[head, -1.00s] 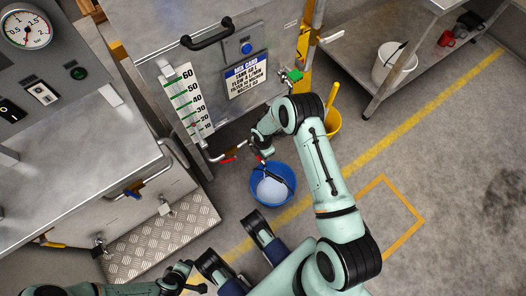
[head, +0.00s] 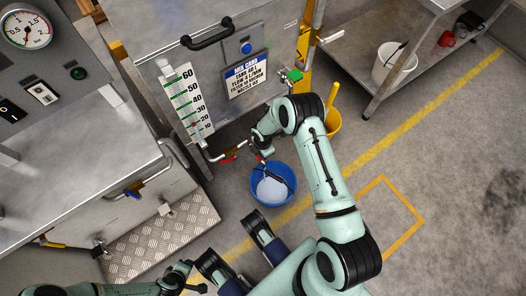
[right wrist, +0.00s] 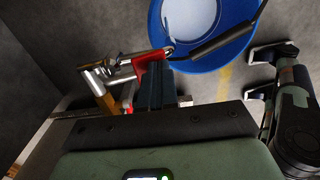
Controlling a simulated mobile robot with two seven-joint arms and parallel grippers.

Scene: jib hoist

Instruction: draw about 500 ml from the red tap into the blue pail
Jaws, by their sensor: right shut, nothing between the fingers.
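The blue pail (head: 286,196) stands upright on the floor below the tank, with pale contents and its dark bail grip lying across one side. It also shows at the top of the right wrist view (right wrist: 243,52). The red tap lever (right wrist: 148,68) is right at the fingertips of my right gripper (right wrist: 152,82), on a metal pipe fitting; whether they touch I cannot tell. My right gripper is shut and empty, and in the head view its arm partly hides the tap. No stream into the pail can be made out. My left gripper (head: 188,278) is low in the head view, away from the pail; its jaws are unclear.
A level scale (head: 188,103) and a mix card (head: 246,76) are on the tank front. Another red-handled valve (head: 228,159) sits below the scale. A steel bench (head: 363,40) is at the upper right. Floor at right is clear.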

